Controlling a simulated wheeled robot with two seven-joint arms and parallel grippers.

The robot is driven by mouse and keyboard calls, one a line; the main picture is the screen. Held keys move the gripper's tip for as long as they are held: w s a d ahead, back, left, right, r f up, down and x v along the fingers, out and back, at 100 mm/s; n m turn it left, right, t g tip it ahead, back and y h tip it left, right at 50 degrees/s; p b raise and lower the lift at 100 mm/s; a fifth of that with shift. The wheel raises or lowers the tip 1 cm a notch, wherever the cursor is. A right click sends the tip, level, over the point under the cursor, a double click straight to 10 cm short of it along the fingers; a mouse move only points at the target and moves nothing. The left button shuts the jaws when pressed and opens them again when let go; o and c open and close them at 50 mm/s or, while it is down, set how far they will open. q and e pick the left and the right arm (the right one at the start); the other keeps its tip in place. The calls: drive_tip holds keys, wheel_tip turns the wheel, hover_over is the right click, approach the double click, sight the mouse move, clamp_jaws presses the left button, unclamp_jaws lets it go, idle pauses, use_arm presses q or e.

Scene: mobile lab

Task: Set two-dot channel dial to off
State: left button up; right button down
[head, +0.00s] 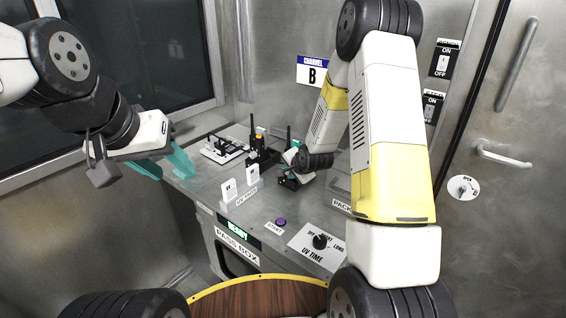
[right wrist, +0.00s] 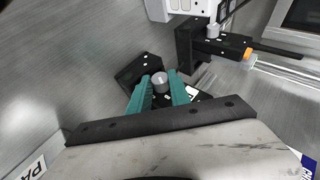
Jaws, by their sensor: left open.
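A round silver knob (right wrist: 160,79) on a dark block shows in the right wrist view, between the teal fingertips of my right gripper (right wrist: 161,77). Whether the fingers touch the knob I cannot tell. No dots can be made out, so which channel it belongs to is unclear. In the head view the right gripper (head: 296,148) is largely hidden by its own wrist, above a small black box (head: 289,181) on the bench. My left gripper (head: 175,172) is open and empty, over the bench's left edge.
Black devices with upright antennas (head: 262,150) stand close behind my right gripper. White upright cards (head: 229,188), a purple START button (head: 281,222) and the UV TIME dial (head: 320,241) are nearer. A CHANNEL B sign (head: 313,72) hangs on the wall.

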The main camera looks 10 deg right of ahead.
drive_tip(key=shift+r, duration=0.1)
drive_tip(key=shift+w+a+r+n+g+h, duration=0.1)
drive_tip(key=shift+w+a+n+g+h, duration=0.1)
drive_tip(key=shift+g+h, duration=0.35)
drive_tip(key=shift+w+a+r+n+g+h, duration=0.1)
drive_tip(key=shift+a+n+g+h, duration=0.1)
drive_tip(key=shift+g+h, duration=0.35)
drive_tip(key=shift+w+n+g+h, duration=0.2)
drive_tip(key=shift+n+g+h, duration=0.1)
drive_tip(key=shift+g+h, duration=0.85)
drive_tip(key=shift+g, duration=0.25)
drive_tip(key=c, duration=1.5)
unclamp_jaws()
drive_tip(key=shift+a, duration=0.1)
drive_tip(key=v, duration=0.8)
